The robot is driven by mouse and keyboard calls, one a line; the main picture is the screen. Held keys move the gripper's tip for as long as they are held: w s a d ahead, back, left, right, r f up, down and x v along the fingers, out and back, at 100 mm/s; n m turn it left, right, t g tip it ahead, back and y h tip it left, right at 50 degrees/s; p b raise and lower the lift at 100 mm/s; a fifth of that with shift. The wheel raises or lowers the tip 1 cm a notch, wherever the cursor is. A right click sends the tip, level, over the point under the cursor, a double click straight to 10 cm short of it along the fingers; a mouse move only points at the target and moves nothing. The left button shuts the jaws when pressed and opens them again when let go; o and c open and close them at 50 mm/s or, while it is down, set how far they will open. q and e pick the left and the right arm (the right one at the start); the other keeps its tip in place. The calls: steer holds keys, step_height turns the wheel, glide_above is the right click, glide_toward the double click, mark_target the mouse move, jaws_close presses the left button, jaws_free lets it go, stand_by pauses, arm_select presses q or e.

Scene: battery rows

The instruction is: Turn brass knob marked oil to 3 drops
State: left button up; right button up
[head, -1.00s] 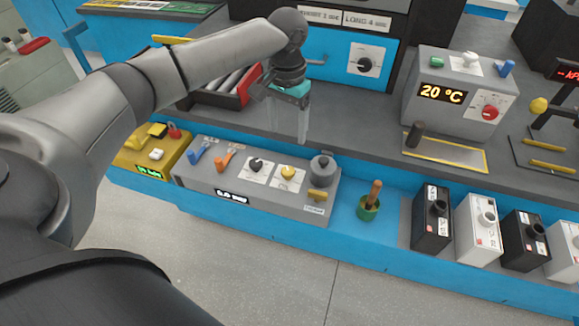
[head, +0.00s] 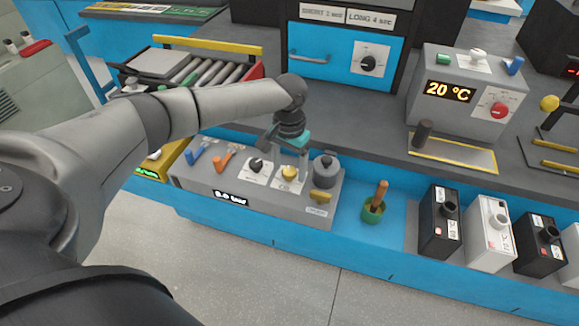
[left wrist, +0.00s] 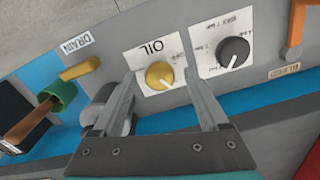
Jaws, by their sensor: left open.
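The brass knob (head: 289,173) sits on a white plate on the grey control box (head: 250,189). In the left wrist view the knob (left wrist: 159,75) stands beside the label OIL, which appears upside down. Its pale pointer mark points toward the lower right there; the scale marks are too small to read. My left gripper (head: 287,164) is open and points down at the knob. In the left wrist view its fingers (left wrist: 157,58) spread on both sides of the knob, with nothing held. Contact cannot be told. My right gripper is not in view.
A black knob (head: 257,165) and an orange lever (head: 222,160) are left of the brass knob. A grey cylinder (head: 325,170) and a yellow drain handle (head: 320,196) stand close on its right. A green cup (head: 373,212) with a wooden handle is farther right.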

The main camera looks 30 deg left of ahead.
arm_select(q)
jaws_close()
stand_by(0.5)
steer(key=shift+r, duration=0.1)
